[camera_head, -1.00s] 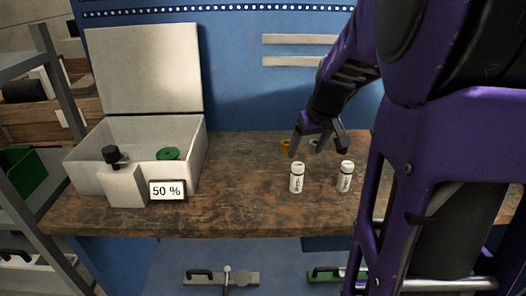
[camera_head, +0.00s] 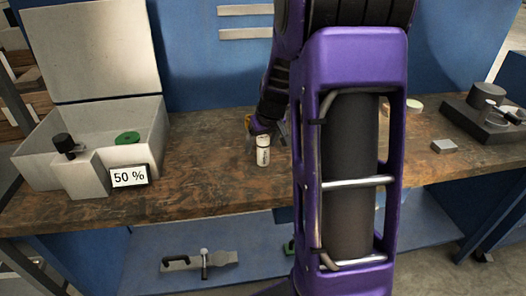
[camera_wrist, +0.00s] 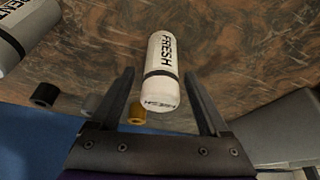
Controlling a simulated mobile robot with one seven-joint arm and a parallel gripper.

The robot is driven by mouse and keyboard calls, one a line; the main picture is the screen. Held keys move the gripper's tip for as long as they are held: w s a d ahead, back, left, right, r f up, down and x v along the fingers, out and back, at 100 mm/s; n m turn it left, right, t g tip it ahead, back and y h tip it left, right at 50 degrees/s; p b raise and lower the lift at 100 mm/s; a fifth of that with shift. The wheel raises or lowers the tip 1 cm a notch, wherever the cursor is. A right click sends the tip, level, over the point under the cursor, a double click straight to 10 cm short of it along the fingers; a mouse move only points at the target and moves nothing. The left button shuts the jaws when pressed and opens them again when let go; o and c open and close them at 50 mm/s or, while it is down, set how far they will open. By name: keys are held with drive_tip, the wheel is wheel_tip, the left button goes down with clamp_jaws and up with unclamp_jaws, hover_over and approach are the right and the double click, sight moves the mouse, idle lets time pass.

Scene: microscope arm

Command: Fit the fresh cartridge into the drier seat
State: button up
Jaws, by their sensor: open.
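The fresh cartridge (camera_wrist: 161,65) is white with a dark band and the word FRESH. In the wrist view it lies between my open gripper's (camera_wrist: 158,74) two fingers, with a gap on each side. In the head view the cartridge (camera_head: 263,151) stands upright on the bench, with my gripper (camera_head: 265,127) just behind it, partly hidden. A grey-white box (camera_head: 95,160) with a raised lid, a green round part (camera_head: 127,137) inside and a 50 % display (camera_head: 129,176) stands at the left. I cannot tell for sure which part is the drier seat.
A second cartridge (camera_wrist: 22,28), its label ending in ENT, is at upper left in the wrist view. Dark (camera_wrist: 45,95), grey (camera_wrist: 89,104) and gold (camera_wrist: 137,114) rings lie nearby. A dark device (camera_head: 486,115) and small grey block (camera_head: 444,146) are at right. Bench between box and cartridge is clear.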

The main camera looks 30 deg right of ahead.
clamp_jaws()
idle(0.3)
drive_tip(key=shift+r, duration=0.1)
